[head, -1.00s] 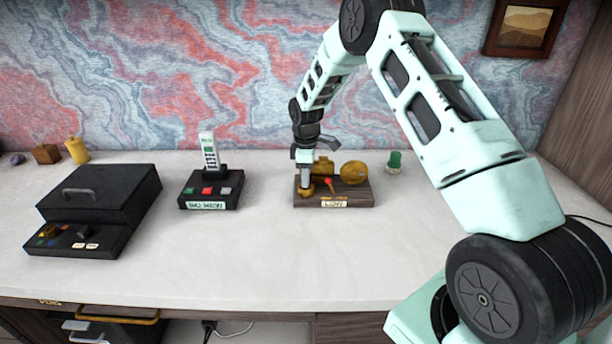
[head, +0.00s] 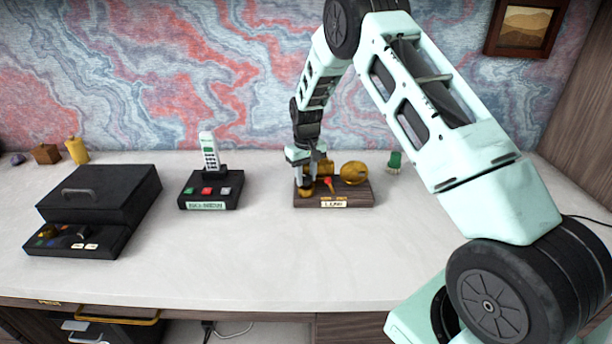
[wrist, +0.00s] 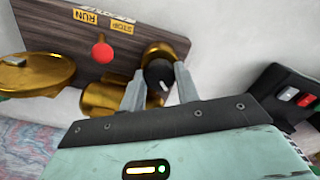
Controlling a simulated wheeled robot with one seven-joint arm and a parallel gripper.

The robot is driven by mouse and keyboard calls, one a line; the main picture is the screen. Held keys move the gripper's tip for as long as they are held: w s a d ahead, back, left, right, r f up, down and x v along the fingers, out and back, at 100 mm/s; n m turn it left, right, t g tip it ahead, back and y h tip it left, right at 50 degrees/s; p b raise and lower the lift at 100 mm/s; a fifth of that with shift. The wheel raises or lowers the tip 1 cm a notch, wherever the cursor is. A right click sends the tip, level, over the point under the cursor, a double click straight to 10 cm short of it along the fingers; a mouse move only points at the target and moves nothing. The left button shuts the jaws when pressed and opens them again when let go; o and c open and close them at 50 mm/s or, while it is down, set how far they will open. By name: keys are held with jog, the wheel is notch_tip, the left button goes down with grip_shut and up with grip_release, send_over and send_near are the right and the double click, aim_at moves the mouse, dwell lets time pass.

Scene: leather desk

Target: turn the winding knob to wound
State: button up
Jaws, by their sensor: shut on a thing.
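The winding knob (wrist: 157,74) is a dark, round-topped knob in a gold collar on a brown wooden base. My gripper (wrist: 160,86) has its two grey fingers shut on it, one on each side. In the head view my gripper (head: 306,180) points down at the left end of the wooden base (head: 350,195), and the gold knob foot (head: 305,192) shows just below it. The fingers partly hide the knob. I cannot read a wound mark beside it.
A red-tipped lever (wrist: 102,53) stands by RUN and STOP labels on the same base. A gold disc (head: 353,172) and a gold cylinder (wrist: 108,96) are close by. A phone unit (head: 211,190) stands left, a green-topped brush (head: 394,160) right. The front desk is clear.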

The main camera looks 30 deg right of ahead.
jog(key=m, duration=0.5)
jog(key=shift+m, duration=0.3)
jog(key=m+p, duration=0.1)
jog(key=m, duration=0.4)
jog(key=m+p, duration=0.1)
jog(key=m, duration=0.4)
jog(key=shift+r+m, duration=0.1)
jog(key=shift+m, duration=0.3)
jog(key=shift+m+p, duration=0.55)
jog(key=shift+m, duration=1.65)
jog(key=o, duration=1)
jog(key=shift+c, duration=0.2)
